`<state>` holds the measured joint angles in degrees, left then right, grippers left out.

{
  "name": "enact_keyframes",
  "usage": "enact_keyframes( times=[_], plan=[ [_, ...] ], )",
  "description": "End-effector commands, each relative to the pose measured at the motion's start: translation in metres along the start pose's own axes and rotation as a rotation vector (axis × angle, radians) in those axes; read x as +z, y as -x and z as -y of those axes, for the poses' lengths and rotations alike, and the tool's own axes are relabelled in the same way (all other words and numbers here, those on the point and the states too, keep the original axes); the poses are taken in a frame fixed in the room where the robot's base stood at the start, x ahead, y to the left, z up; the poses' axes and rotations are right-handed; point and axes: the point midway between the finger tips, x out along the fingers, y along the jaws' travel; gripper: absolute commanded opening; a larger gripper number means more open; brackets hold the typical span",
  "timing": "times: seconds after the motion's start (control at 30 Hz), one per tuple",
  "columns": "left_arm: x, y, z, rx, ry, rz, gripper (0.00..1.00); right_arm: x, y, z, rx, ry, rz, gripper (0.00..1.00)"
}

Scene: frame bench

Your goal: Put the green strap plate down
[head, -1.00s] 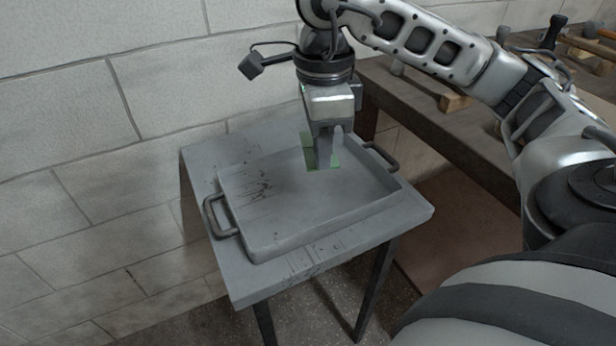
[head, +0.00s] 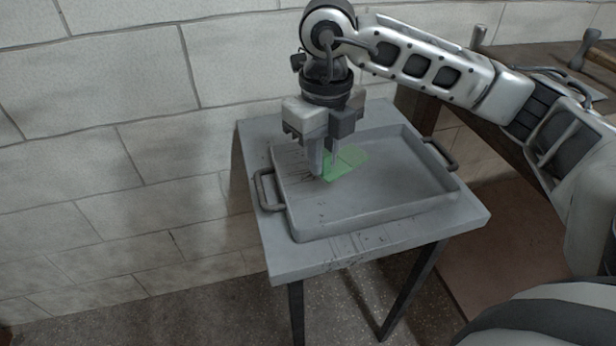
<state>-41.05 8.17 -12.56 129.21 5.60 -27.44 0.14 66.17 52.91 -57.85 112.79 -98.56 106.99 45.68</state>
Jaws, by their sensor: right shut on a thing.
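The green strap plate (head: 348,160) is a thin, flat green piece at the back left part of the grey metal tray (head: 390,205). My right gripper (head: 326,172) points down into the tray and is shut on the plate's near left end. The plate lies roughly level, low over the tray floor. I cannot tell whether it touches the floor. The fingers hide part of it. My left gripper is not in view.
The tray has a raised rim and a handle at each end, and stands on a small grey table (head: 275,262). Its middle and right side are empty. A block wall (head: 130,120) is behind, and a wooden bench (head: 530,55) with tools is at the right.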

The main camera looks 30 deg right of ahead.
Motion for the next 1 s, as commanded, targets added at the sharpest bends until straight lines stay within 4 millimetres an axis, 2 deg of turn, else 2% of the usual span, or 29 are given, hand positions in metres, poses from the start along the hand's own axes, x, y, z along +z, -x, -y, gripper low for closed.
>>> enact_keyframes(
  times=[0.1,0.37,0.57,0.97,1.0],
  plan=[
    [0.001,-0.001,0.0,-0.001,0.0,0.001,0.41,0.01,-0.015,-0.009,0.001,0.002,0.001,0.0],
    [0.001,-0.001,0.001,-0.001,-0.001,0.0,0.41,0.019,-0.03,-0.016,0.0,0.002,0.001,0.0],
    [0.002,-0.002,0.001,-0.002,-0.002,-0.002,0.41,0.02,-0.059,-0.017,-0.001,0.001,-0.001,0.0],
    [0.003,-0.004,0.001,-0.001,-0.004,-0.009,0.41,0.02,-0.066,-0.017,-0.001,0.001,0.003,0.0],
    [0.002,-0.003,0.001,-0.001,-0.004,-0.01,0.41,0.02,-0.066,-0.017,-0.001,0.001,0.002,0.22]
  ],
)
